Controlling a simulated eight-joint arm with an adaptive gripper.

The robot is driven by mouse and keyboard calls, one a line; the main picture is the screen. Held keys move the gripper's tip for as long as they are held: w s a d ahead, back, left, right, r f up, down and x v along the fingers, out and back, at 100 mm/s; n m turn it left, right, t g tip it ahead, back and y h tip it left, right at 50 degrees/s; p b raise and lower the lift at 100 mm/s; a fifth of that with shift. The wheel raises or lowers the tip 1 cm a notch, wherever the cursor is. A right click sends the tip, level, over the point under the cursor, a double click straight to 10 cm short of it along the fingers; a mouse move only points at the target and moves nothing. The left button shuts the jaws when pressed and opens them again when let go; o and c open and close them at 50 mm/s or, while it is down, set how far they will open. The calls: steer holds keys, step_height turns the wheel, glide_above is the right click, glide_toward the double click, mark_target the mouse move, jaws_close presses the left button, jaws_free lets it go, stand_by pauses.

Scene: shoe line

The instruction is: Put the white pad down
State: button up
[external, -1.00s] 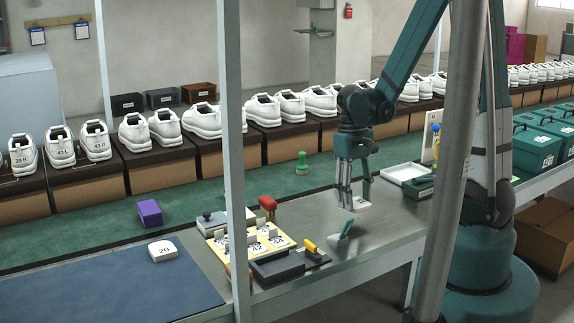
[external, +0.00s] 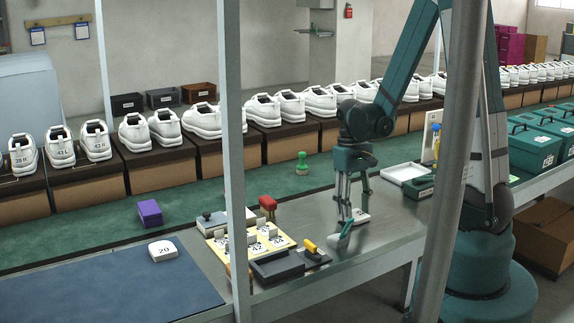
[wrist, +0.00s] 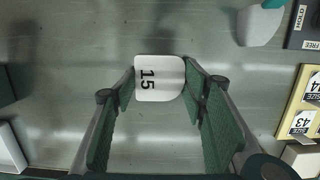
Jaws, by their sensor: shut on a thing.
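The white pad (external: 361,215), marked 15 in the wrist view (wrist: 160,82), sits between my gripper's fingertips. My gripper (wrist: 158,85) is shut on it, a finger against each side. In the external view my gripper (external: 352,215) points straight down, low over the grey metal bench (external: 385,225). The pad is at or very close to the bench top; I cannot tell whether it touches. The fingers partly hide it in the external view.
A teal-handled tool (external: 345,229) lies close by, also in the wrist view (wrist: 262,22). A yellow size board (external: 262,243) and dark tray (external: 277,266) are to the left. Another white pad (external: 163,250), marked 20, lies on the blue mat (external: 110,290). A white tray (external: 403,172) stands behind right.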

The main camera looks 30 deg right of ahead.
steer(key=shift+f, duration=0.2)
steer(key=o, duration=0.9)
steer(key=shift+o, duration=0.2)
steer(key=shift+r, duration=0.25)
step_height(320, 180, up, 12)
steer(key=w+p, duration=0.1)
steer(key=p, duration=0.2)
steer(key=shift+w, duration=0.4)
steer(key=shift+f, duration=0.1)
steer(key=s+a+r+t, duration=0.1)
steer(key=s+r+t, duration=0.2)
steer(key=r, duration=0.6)
steer(key=s+a+r+t, duration=0.2)
steer(key=r+t, duration=0.4)
steer(key=r, duration=0.3)
steer(key=shift+s, duration=0.7)
